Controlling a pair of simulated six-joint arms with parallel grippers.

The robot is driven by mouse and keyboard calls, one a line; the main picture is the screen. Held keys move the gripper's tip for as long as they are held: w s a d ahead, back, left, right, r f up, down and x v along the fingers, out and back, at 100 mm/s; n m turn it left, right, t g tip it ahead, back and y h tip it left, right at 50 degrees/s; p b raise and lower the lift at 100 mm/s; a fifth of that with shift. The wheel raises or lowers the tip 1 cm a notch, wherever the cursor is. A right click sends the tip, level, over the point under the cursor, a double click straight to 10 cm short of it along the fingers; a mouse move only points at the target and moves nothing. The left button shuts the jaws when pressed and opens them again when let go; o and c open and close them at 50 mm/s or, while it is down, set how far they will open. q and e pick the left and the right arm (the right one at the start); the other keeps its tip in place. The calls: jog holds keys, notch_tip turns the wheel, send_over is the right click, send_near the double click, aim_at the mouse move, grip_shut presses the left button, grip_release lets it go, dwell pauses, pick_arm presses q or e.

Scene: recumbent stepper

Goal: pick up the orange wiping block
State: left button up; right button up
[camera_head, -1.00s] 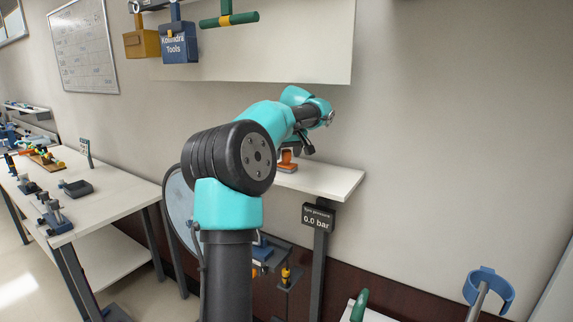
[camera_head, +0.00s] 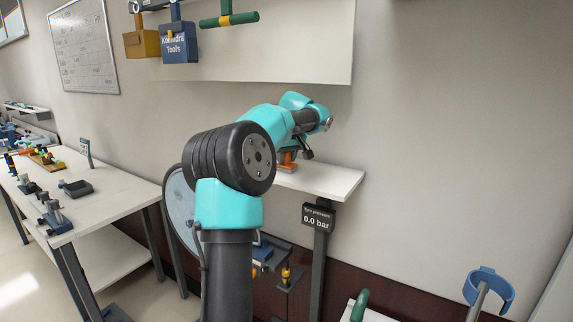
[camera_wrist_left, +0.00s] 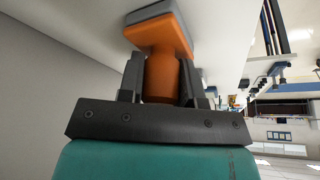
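The orange wiping block (camera_head: 287,167) sits on the white wall shelf (camera_head: 335,182), partly hidden behind my left gripper (camera_head: 304,154) in the head view. In the left wrist view the block (camera_wrist_left: 160,35) shows a wide orange body on a grey pad against the shelf, with a narrower orange handle. The handle lies between the two dark fingers of my left gripper (camera_wrist_left: 164,82), close to both. I cannot tell whether the fingers press on it. My right gripper is not in view.
A post with a pressure display (camera_head: 318,217) stands below the shelf. A long white table (camera_head: 115,195) with several small items is at the left. A blue tools box (camera_head: 179,45) hangs above on a wall panel. The shelf's right part is clear.

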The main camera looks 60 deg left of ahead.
pick_arm(q)
jog(key=c, duration=0.4)
jog(key=shift+r, duration=0.15)
